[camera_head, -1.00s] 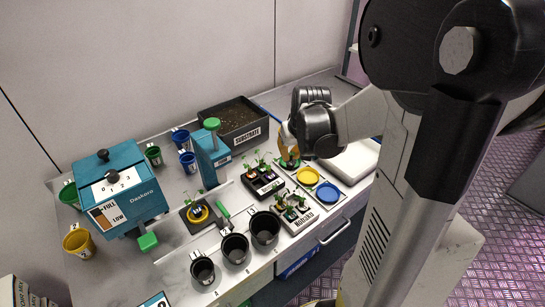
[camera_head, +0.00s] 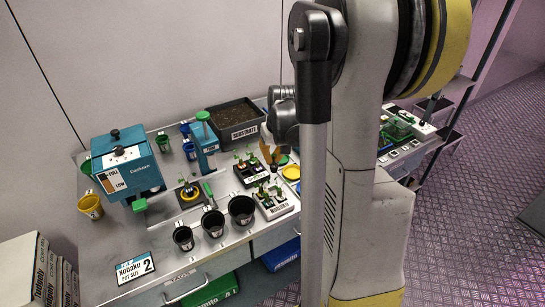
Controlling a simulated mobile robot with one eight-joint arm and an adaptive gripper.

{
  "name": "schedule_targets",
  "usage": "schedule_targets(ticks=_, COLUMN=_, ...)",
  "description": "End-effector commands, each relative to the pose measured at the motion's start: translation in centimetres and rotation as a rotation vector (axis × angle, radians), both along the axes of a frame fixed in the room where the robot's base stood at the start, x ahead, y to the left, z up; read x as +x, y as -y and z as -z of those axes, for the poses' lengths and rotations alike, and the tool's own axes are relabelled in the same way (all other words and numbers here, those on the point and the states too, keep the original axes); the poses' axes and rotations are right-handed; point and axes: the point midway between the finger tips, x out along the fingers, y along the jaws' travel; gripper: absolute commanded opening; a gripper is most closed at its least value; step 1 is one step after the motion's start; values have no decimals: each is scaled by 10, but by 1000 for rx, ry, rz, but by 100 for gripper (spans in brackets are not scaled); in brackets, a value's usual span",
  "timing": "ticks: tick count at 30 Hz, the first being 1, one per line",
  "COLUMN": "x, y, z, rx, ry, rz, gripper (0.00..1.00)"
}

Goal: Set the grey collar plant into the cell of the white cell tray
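A white cell tray (camera_head: 281,210) with a name label on its front stands near the table's front edge and holds small plants. A darker cell tray (camera_head: 241,183) with small plants stands just behind it. I cannot make out which plant has a grey collar. My gripper (camera_head: 270,156) points down above the table, behind and right of the dark tray, with its orange fingers in view. The fingers look spread, but they are small and I cannot tell whether they hold anything. My arm hides the table's right end.
Three black pots (camera_head: 213,222) line the front edge. A plant on a yellow disc (camera_head: 190,195), a teal press (camera_head: 205,145), a teal machine (camera_head: 125,165) and a substrate box (camera_head: 235,115) stand left and behind. A yellow dish (camera_head: 291,172) lies right. A rack of green plants (camera_head: 397,130) stands beyond my arm.

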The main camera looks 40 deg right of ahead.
Motion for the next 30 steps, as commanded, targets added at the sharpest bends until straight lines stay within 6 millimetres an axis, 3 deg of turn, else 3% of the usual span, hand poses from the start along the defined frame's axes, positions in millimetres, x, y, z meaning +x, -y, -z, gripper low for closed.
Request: schedule_targets(ticks=30, x=0, y=0, z=93, rx=0, ry=0, rz=0, gripper=0)
